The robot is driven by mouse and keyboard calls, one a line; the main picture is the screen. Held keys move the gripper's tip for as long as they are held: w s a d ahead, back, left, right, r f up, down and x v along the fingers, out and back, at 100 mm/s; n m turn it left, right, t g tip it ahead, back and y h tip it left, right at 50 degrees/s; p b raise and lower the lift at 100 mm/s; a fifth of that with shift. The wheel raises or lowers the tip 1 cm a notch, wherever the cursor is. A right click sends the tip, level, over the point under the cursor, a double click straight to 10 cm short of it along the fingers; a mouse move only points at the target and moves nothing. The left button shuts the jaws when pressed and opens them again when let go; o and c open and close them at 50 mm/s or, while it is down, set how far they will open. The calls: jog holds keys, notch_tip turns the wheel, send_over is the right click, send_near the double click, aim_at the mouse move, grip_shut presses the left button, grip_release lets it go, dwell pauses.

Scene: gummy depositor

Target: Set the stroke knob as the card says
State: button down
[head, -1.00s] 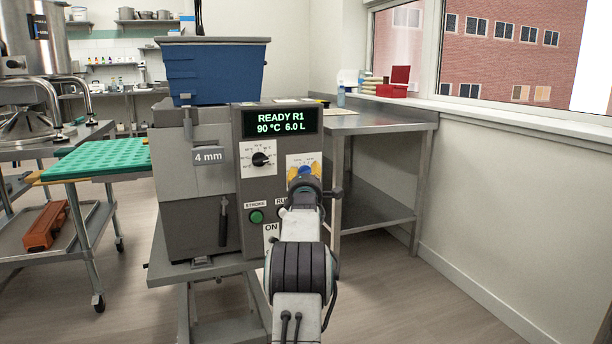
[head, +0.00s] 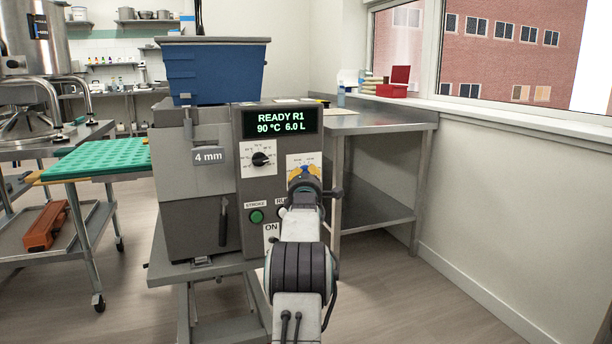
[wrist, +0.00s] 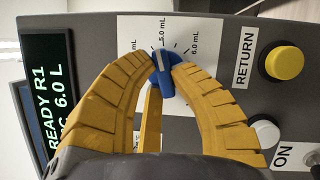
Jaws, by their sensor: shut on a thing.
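The stroke knob (wrist: 167,84) is blue with a pale pointer line, on a white dial plate (wrist: 185,28) marked in mL. My gripper (wrist: 163,70) has its yellow fingers closed on both sides of the knob. In the wrist view the pointer is directed up and slightly left, near the 5.0 mL label; the exact mark is hard to tell. The 6.0 mL label is to its right. The fingers hide the lower dial. In the head view my gripper (head: 304,173) mostly covers the knob. I cannot make out a card with the setting.
The depositor display (head: 281,123) reads READY R1, 90 °C 6.0 L. A black knob (head: 261,159) is left of my gripper. A yellow RETURN button (wrist: 284,62) and a white button (wrist: 265,134) are close to the right finger in the wrist view.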

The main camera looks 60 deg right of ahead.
jog(key=shift+f, duration=0.1)
jog(key=shift+f+b, duration=0.15)
jog(key=shift+b, duration=0.45)
jog(key=shift+n+h+b, duration=0.3)
jog(key=shift+n+b, duration=0.25)
jog(key=shift+n, duration=0.15)
jog(key=shift+w+r, duration=0.1)
jog(key=shift+r, duration=0.1)
jog(key=c, duration=1.1)
grip_release()
jog(key=v, duration=1.2)
